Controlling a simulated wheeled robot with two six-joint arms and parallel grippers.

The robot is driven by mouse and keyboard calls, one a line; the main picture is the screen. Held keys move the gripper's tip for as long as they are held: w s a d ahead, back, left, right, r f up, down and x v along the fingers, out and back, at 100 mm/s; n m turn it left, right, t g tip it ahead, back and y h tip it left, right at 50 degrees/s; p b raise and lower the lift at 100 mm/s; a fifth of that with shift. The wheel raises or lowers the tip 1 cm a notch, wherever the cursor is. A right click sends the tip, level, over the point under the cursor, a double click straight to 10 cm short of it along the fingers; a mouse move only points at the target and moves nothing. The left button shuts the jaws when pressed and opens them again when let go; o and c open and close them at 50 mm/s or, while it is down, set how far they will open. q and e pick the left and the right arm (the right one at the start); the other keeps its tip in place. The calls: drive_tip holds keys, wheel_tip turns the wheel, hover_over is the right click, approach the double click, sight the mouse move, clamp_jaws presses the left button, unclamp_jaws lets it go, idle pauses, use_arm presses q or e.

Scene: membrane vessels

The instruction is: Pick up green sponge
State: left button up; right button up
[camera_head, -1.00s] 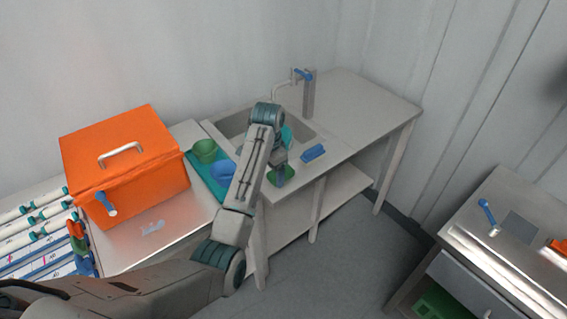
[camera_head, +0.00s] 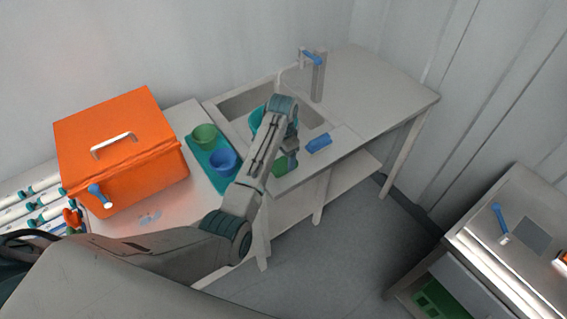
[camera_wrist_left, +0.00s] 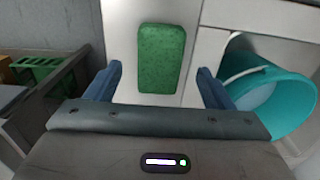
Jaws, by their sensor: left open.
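The green sponge (camera_wrist_left: 161,58) lies flat on the pale counter front edge in the left wrist view, upright in the picture between and just beyond my fingertips. In the head view the sponge (camera_head: 280,168) is partly hidden by my left arm. My left gripper (camera_wrist_left: 158,80) is open and empty, its two blue fingers on either side of the sponge's near end, apart from it. In the head view the left gripper (camera_head: 291,158) is over the sponge, seen from above. My right gripper is not in view.
A teal bucket (camera_wrist_left: 277,98) stands in the sink (camera_head: 250,101) beside the sponge. A teal tray (camera_head: 223,183) with green and blue cups is at left, near an orange box (camera_head: 120,150). The faucet (camera_head: 318,78) rises behind.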

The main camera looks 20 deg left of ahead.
sight(283, 162)
use_arm(q)
wheel_tip(283, 162, down, 3)
drive_tip(key=shift+w+d+f+p, duration=0.1)
drive_tip(key=shift+w+p, duration=0.05)
drive_tip(key=shift+p, duration=0.5)
drive_tip(key=shift+f, duration=0.45)
drive_tip(key=c, duration=1)
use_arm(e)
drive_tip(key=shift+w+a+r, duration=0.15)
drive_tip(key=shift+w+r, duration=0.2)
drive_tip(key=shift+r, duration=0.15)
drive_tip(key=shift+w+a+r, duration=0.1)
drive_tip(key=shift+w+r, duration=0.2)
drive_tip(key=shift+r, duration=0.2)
use_arm(q)
drive_tip(key=shift+r, duration=0.1)
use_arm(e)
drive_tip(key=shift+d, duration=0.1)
